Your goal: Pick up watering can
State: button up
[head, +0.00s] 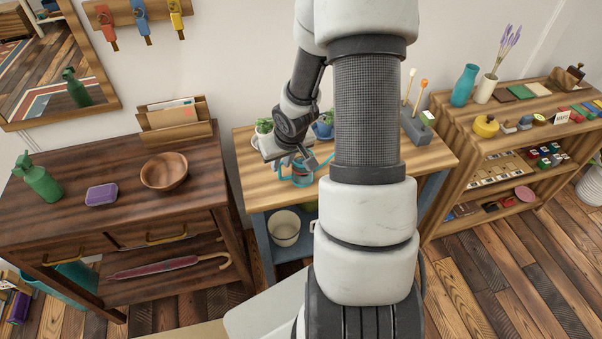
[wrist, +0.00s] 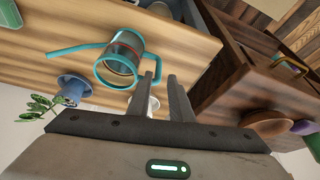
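The watering can (wrist: 124,56) has a dark, clear-looking body with teal trim, a teal handle and a long teal spout. In the wrist view it stands on the light wooden table, with its spout pointing left. In the head view the can (head: 301,175) is partly hidden by my gripper (head: 292,160). In the wrist view my gripper (wrist: 166,72) shows two dark fingers with a gap between them. The left finger overlaps the can's right edge in the picture; I cannot tell whether they touch. Nothing is seen held between the fingers.
Potted plants (head: 264,130) stand at the back of the table, one in a blue pot (wrist: 75,87). A grey holder (head: 414,128) stands at its right. A dark dresser (head: 120,215) with a wooden bowl (head: 164,171) is on the left. A shelf (head: 535,135) is on the right.

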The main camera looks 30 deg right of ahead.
aim_at(280, 169)
jog(key=b+x, duration=0.1)
jog(key=x, duration=0.7)
jog(key=shift+s+d+b, duration=0.1)
jog(key=shift+b, duration=0.3)
jog(key=shift+r, duration=0.1)
grip_shut()
